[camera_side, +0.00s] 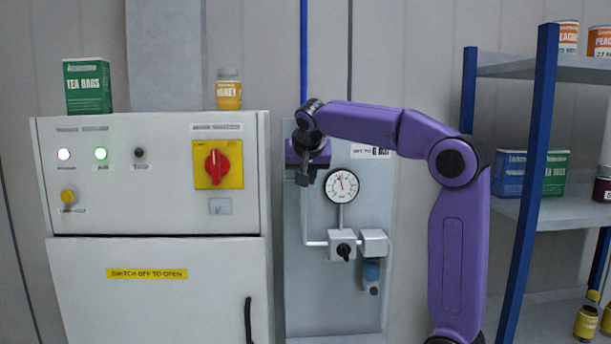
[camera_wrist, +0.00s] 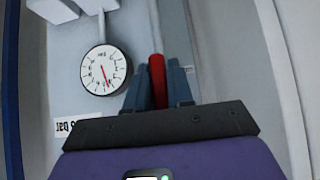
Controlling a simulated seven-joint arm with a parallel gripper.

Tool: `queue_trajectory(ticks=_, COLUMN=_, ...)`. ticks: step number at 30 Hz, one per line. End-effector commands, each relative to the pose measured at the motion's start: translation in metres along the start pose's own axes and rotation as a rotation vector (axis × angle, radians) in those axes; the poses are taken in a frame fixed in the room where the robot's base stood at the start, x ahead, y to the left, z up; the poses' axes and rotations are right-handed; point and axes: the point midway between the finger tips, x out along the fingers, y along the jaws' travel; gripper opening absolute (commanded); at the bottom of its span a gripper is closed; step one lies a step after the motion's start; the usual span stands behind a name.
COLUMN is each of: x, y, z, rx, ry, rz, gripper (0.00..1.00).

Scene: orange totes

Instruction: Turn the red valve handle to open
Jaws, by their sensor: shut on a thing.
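The red valve handle (camera_wrist: 157,78) shows in the wrist view as a narrow red bar between my two dark fingers. My gripper (camera_wrist: 158,84) is shut on it. In the side view my gripper (camera_side: 304,178) is at the grey panel, left of the round gauge, and the red handle is hidden there by my wrist and gripper. The gauge (camera_side: 341,186) has a white face and a red needle pointing up and slightly left. It also shows in the wrist view (camera_wrist: 103,72), turned about. How far the handle is turned I cannot tell.
The grey panel (camera_side: 310,290) carries a pipe and a regulator with a black knob (camera_side: 343,250) below the gauge. A white cabinet (camera_side: 150,215) with a red rotary switch (camera_side: 216,165) stands left. A blue-posted shelf (camera_side: 545,205) with cans and boxes stands right.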

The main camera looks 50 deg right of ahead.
Motion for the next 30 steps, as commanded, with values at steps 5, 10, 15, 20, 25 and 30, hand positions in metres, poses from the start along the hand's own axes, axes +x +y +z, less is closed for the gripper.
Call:
queue_trajectory(ticks=5, x=-0.001, y=-0.001, z=-0.001, rx=0.006, ry=0.002, rz=-0.006, gripper=0.43)
queue_trajectory(ticks=10, x=-0.001, y=-0.001, z=0.0, rx=0.004, ry=0.001, rz=-0.004, gripper=0.43)
queue_trajectory(ticks=15, x=-0.009, y=-0.001, z=-0.001, rx=0.003, ry=0.002, rz=-0.005, gripper=0.43)
queue_trajectory(ticks=20, x=-0.034, y=-0.001, z=-0.001, rx=0.003, ry=0.004, rz=-0.008, gripper=0.43)
queue_trajectory(ticks=25, x=-0.07, y=-0.002, z=-0.001, rx=0.003, ry=0.004, rz=-0.009, gripper=0.43)
queue_trajectory(ticks=30, x=-0.106, y=-0.002, z=-0.001, rx=0.003, ry=0.005, rz=-0.009, gripper=0.43)
